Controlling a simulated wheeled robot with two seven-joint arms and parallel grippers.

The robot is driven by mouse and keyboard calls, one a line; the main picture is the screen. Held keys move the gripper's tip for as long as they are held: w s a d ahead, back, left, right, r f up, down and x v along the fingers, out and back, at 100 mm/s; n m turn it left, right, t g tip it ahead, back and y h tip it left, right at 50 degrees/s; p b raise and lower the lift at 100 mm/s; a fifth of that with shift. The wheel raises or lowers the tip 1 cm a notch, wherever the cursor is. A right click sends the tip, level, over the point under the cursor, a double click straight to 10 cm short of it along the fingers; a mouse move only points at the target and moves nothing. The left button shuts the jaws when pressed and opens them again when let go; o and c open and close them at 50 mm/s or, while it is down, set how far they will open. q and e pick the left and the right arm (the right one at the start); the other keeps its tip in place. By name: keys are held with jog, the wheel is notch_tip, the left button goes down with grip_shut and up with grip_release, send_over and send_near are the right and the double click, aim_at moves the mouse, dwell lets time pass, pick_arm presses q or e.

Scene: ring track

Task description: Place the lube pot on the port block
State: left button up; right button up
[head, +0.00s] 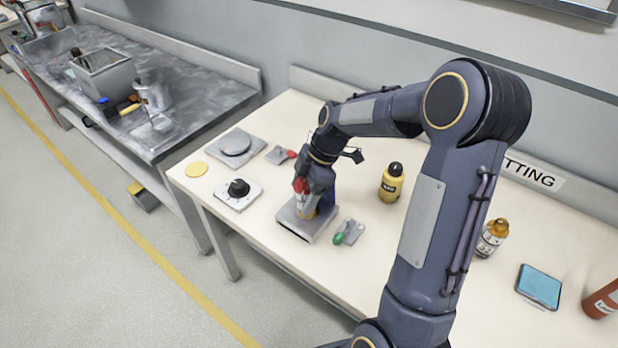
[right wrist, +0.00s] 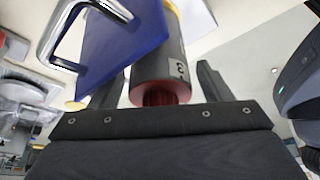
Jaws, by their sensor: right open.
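A small pot with a red top (head: 301,187), which I take for the lube pot, stands on a grey metal block (head: 293,224), apparently the port block, near the table's front edge. My right gripper (head: 314,184) is open at the pot and hides part of it. In the right wrist view the pot is a dark cylinder (right wrist: 157,66) with a red end and a small label, between the two fingers (right wrist: 160,85), with a gap on each side. A blue body with a metal loop, like a padlock (right wrist: 125,45), is beside it. My left gripper is not in view.
A green-ended tool (head: 348,233) lies right of the block, a black-knobbed plate (head: 238,192) left of it. A yellow bottle (head: 392,183) stands behind, right. An amber bottle (head: 491,238) and blue-screened device (head: 539,287) are farther right. The table's front right is mostly clear.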

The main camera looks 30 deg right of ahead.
jog(key=v, duration=1.2)
jog(key=s+a+r+m+t, duration=0.1)
jog(key=s+a+r+m, duration=0.2)
jog(key=s+m, duration=0.15)
jog(key=s+a+f+m+t, duration=0.1)
jog(key=s+a+f+m, duration=0.1)
jog(key=s+a+m, duration=0.2)
jog(key=s+a+f+m+t, duration=0.2)
jog(key=s+a+m, duration=0.2)
jog(key=s+m, duration=0.4)
jog(key=s, duration=0.4)
jog(key=shift+s+f+m+t+h, duration=0.3)
jog(key=shift+s+m, duration=0.05)
jog(key=shift+a, duration=0.15)
